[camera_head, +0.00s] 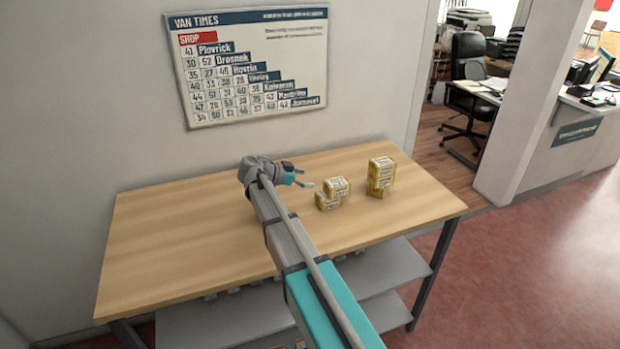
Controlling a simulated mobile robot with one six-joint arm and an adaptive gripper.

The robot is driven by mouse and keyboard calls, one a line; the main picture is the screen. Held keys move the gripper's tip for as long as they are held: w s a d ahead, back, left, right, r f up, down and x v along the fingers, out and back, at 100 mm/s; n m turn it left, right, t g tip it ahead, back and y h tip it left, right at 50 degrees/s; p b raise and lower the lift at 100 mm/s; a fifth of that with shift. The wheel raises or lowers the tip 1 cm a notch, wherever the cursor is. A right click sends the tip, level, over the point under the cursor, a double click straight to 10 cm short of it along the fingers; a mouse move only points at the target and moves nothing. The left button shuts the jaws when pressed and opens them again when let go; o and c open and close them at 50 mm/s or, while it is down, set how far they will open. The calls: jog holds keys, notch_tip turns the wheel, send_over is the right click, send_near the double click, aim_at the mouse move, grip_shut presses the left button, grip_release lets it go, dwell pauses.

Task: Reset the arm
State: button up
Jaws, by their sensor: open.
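My arm reaches out from the bottom of the view over the wooden table. My gripper (303,177) is at its far end, above the table's back half, with its fingers pointing right. The fingers are apart and nothing shows between them. A small group of yellow and white boxes (332,192) stands just right of the fingertips, with a gap between. A taller stack of similar boxes (380,176) stands farther right.
The table (165,235) has free room on its left and front right. A grey shelf (385,275) runs below it. A wall with a van times board (250,65) stands behind. A white pillar (525,110) and an office chair (468,85) are at right.

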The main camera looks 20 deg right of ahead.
dwell(0.3)
jog(key=s+f+n+y, duration=0.2)
jog(key=s, duration=0.2)
jog(key=s+a+f+n+y, duration=0.1)
jog(key=s+f+n+y, duration=0.1)
jog(key=s+n, duration=0.1)
jog(key=s+a+f+n+y, duration=0.1)
jog(key=s+f+n+y, duration=0.1)
jog(key=s, duration=0.3)
jog(key=shift+s+a+f+n+p, duration=0.2)
jog(key=shift+f+n+p, duration=0.2)
jog(key=shift+f+n, duration=0.1)
jog(key=s+a+n+y, duration=0.1)
jog(key=s, duration=0.1)
jog(key=s+a+f+n+y, duration=0.1)
jog(key=s, duration=0.1)
jog(key=s+f+n+y, duration=0.1)
jog(key=shift+s+a+n, duration=0.4)
jog(key=s+a+f+n+y, duration=0.1)
jog(key=s+a+n+y, duration=0.3)
jog(key=s, duration=0.3)
jog(key=shift+s+a+n+p, duration=0.15)
jog(key=shift+a+n+p, duration=0.2)
jog(key=shift+a+n, duration=0.5)
jog(key=shift+d, duration=0.15)
